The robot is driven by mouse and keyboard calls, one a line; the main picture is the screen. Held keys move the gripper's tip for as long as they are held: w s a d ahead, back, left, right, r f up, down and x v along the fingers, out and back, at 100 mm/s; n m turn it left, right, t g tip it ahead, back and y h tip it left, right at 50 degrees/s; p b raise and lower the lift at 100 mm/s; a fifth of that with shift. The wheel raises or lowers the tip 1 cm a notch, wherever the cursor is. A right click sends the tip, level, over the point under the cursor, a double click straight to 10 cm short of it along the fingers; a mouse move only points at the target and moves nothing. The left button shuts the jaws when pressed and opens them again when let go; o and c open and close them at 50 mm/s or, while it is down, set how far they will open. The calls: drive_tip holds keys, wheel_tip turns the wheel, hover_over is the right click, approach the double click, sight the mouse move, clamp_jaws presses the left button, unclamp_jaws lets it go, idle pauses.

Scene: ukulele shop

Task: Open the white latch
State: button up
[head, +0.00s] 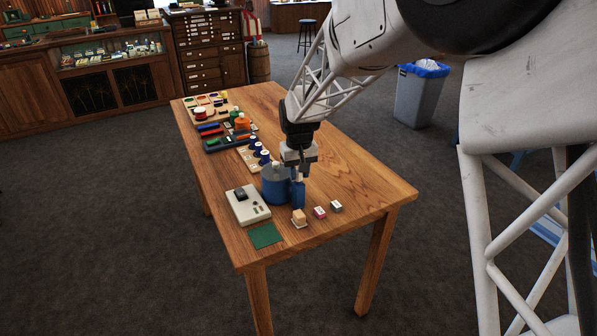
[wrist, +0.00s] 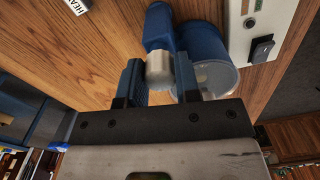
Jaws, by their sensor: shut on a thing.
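I cannot make out a distinct white latch in either view. My gripper (head: 299,170) is over the near part of the wooden table, pointing down. In the wrist view my gripper (wrist: 160,70) has its two blue fingers on either side of the silver part of a blue-and-silver piece (wrist: 158,30), shut on it. This piece stands beside a round blue container (head: 274,186), which also shows in the wrist view (wrist: 215,48). A white box (head: 252,209) with a black switch (wrist: 262,48) is left of the container in the head view.
A green mat (head: 265,236) and several small blocks, one pink (head: 319,212), lie near the table's front edge. Blue-and-white round pieces (head: 262,155) and colored trays (head: 210,104) run along the left. The right of the table (head: 365,185) is clear.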

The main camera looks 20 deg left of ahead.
drive_tip(key=o, duration=0.9)
drive_tip(key=shift+r, duration=0.15)
drive_tip(key=shift+r, duration=3.8)
